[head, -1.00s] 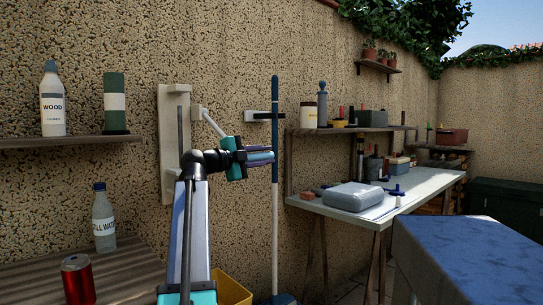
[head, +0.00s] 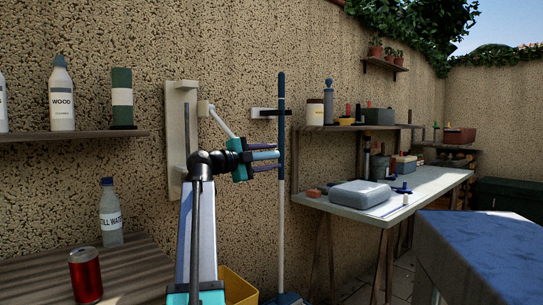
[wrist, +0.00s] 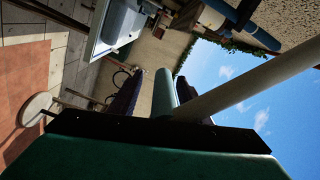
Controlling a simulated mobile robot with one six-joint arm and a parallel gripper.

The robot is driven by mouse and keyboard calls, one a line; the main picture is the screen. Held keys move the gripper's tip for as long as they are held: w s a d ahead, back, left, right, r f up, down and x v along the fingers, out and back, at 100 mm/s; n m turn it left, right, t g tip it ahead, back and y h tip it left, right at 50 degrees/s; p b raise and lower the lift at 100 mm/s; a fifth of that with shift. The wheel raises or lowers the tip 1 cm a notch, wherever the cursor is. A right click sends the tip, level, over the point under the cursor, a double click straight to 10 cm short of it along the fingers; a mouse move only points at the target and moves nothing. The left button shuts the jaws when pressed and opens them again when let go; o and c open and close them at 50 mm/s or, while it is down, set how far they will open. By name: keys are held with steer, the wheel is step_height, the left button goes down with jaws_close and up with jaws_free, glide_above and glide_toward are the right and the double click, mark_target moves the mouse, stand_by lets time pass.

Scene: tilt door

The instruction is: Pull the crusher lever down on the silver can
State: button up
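The crusher is a pale board (head: 177,118) with a dark slot, mounted on the speckled wall behind my arm. Its pale lever arm (head: 221,121) slopes down to the right from a block on the crusher. The lever arm also crosses the wrist view (wrist: 262,83) and meets a teal cylindrical grip (wrist: 164,90). My gripper (head: 272,157) has its dark purple fingers on either side of this grip. The fingers are open, with a gap between the grip and one finger (wrist: 125,94). The silver can is not visible; my arm hides the crusher's lower part.
A blue-and-white pole (head: 281,180) stands just beyond my fingertips, by a wall bracket (head: 268,112). At left, a wooden table holds a red can (head: 86,276) and a water bottle (head: 110,215). A workbench (head: 335,203) with a grey case is at right.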

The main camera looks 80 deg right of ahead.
steer(key=shift+w+d+f, duration=0.15)
steer(key=shift+w, duration=0.15)
steer(key=shift+w, duration=0.15)
steer(key=p+v, duration=0.3)
steer(key=v, duration=1)
steer(key=shift+a, duration=0.4)
